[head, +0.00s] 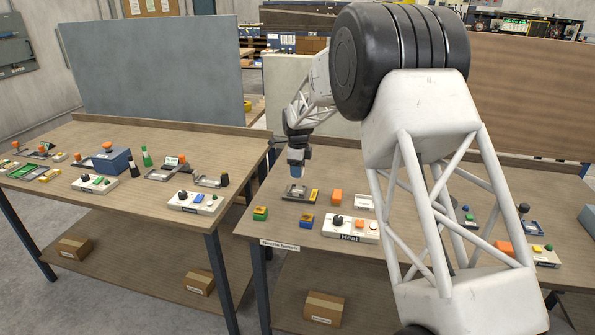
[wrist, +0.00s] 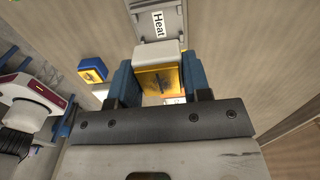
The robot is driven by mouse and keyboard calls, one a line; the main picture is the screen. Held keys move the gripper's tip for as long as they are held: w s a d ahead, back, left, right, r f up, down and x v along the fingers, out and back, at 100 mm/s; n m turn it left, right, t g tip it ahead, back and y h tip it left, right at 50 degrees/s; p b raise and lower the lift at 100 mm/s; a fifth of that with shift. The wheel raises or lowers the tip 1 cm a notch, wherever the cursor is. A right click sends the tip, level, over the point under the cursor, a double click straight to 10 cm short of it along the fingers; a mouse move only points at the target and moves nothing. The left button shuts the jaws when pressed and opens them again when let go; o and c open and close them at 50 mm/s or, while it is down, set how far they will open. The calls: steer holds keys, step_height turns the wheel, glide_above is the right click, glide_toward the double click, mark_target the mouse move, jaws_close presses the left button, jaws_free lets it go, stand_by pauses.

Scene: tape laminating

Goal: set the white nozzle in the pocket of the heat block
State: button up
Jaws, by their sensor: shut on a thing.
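My gripper (wrist: 158,82) is shut, its blue fingers on either side of the white nozzle (wrist: 155,56). The nozzle looks like a pale block; a yellow-orange face shows just below it between the fingers, and I cannot tell if it is part of the nozzle. A grey plate marked "Heat" (wrist: 168,20), apparently the heat block, lies just beyond the nozzle. In the head view my gripper (head: 297,170) hangs over the grey heat block (head: 295,191) on the right-hand table. The nozzle cannot be made out there. The pocket is hidden, and I cannot tell whether the nozzle touches the block.
A yellow piece (head: 315,195) lies beside the heat block. An orange block (head: 336,197) and a white holder (head: 364,202) stand to the right. A blue-and-yellow block (head: 306,221), a green-and-yellow block (head: 260,213) and the white "Heat" control box (head: 350,229) are nearer the front edge.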

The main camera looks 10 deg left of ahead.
mark_target(298, 191)
steer(key=shift+f, duration=0.15)
steer(key=shift+f, duration=2.55)
steer(key=shift+f, duration=0.6)
steer(key=o, duration=1.1)
steer(key=shift+c, duration=0.2)
steer(key=shift+r, duration=0.15)
steer(key=shift+r, duration=3.8)
